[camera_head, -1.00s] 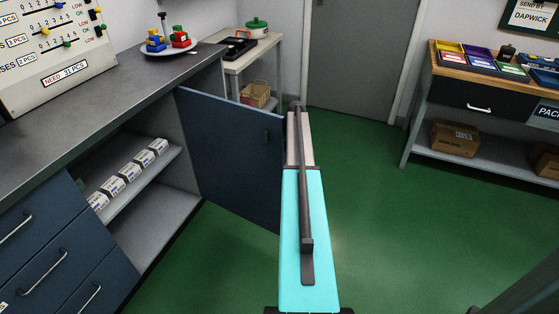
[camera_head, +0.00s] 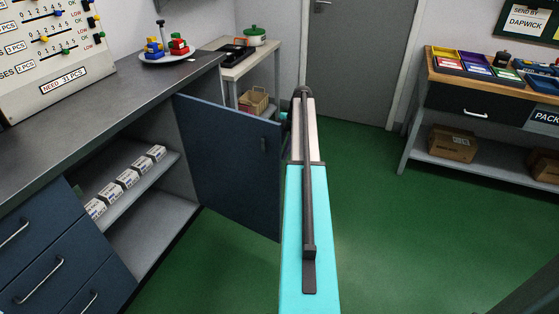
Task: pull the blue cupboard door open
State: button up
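The blue cupboard door (camera_head: 225,165) stands swung well out from the cupboard under the grey worktop, left of my arm. A small dark handle (camera_head: 264,144) shows near its free edge. The open cupboard shows a shelf (camera_head: 137,187) with a row of small white boxes (camera_head: 128,178). My turquoise and white arm reaches forward past the door's free edge. Only a dark bit of my gripper (camera_head: 286,125) shows beside the door's upper free corner. Its fingers are hidden, so I cannot tell whether it is open, or whether it touches the door.
Blue drawers (camera_head: 60,265) stand left of the cupboard. A small side table (camera_head: 250,65) with a green-lidded pot (camera_head: 254,36) is behind the door. A packing bench (camera_head: 480,85) stands at the right. The green floor (camera_head: 370,220) right of my arm is clear.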

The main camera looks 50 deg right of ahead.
jog(key=shift+v, duration=2.35)
jog(key=shift+c, duration=0.4)
